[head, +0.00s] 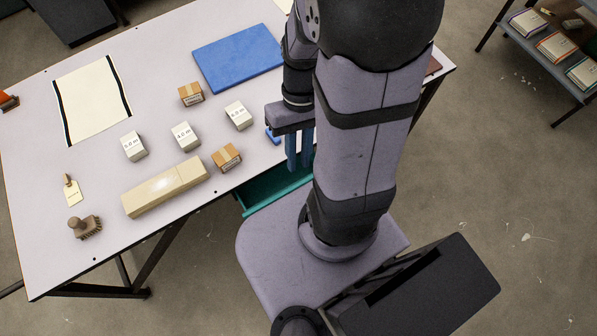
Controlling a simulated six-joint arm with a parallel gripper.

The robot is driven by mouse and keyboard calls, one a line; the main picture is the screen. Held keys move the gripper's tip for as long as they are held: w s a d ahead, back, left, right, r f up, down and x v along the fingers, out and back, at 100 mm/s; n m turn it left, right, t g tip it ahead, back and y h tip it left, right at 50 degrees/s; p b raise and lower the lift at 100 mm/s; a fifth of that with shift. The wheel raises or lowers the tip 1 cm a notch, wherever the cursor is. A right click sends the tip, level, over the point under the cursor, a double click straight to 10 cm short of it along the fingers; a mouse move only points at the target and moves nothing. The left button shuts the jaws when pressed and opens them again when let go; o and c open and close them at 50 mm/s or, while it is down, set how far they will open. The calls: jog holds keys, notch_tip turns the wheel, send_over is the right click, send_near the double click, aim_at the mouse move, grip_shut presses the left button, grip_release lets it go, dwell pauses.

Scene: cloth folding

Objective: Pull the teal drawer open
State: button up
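The teal drawer (272,188) shows below the table's front edge, partly pulled out. Its inside and front edge are visible to the left of my arm, and its right part is hidden behind my arm. My gripper (299,150) points down at the table's front edge, above and close to the drawer. Its blue fingers show beside my arm, partly overlapped by it. I cannot tell whether the fingers touch the drawer or what gap lies between them. The drawer's handle is not visible.
A shelf with books (557,45) stands far right.

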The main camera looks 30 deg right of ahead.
jog(key=w+a+r+n+t+h+p, duration=0.1)
jog(key=w+a+r+t+p, duration=0.1)
jog(key=r+p, duration=0.4)
jog(key=w+a+r+t+h+p, duration=0.1)
jog(key=w+r+p, duration=0.25)
jog(key=r, duration=0.55)
jog(key=s+a+f+n+g+h+b, duration=0.1)
jog(key=s+a+f+n+h+b, duration=0.45)
jog(key=f+b, duration=0.95)
jog(key=s+f+n+h+b, duration=0.15)
jog(key=f+n+b, duration=0.7)
jog(key=f, duration=1.25)
jog(key=s+a+f+n+g+h+b, duration=0.1)
jog(key=s+a+f+n+h+b, duration=0.2)
jog(key=f+n+b, duration=0.8)
jog(key=shift+w+d+f+n+t+h+b, duration=0.85)
jog(key=shift+d+n+t+h+b, duration=0.7)
jog(key=shift+d, duration=0.4)
jog(key=shift+w+d+f+n+t+h+b, duration=0.7)
jog(key=shift+d+f+n+t+h+b, duration=0.2)
jog(key=shift+d+n+t+h+b, duration=0.85)
jog(key=shift+w+d+f+n+t+h+b, duration=0.85)
jog(key=shift+d+n+t+h+b, duration=0.45)
jog(key=shift+d, duration=0.8)
jog(key=shift+s, duration=0.1)
grip_shut()
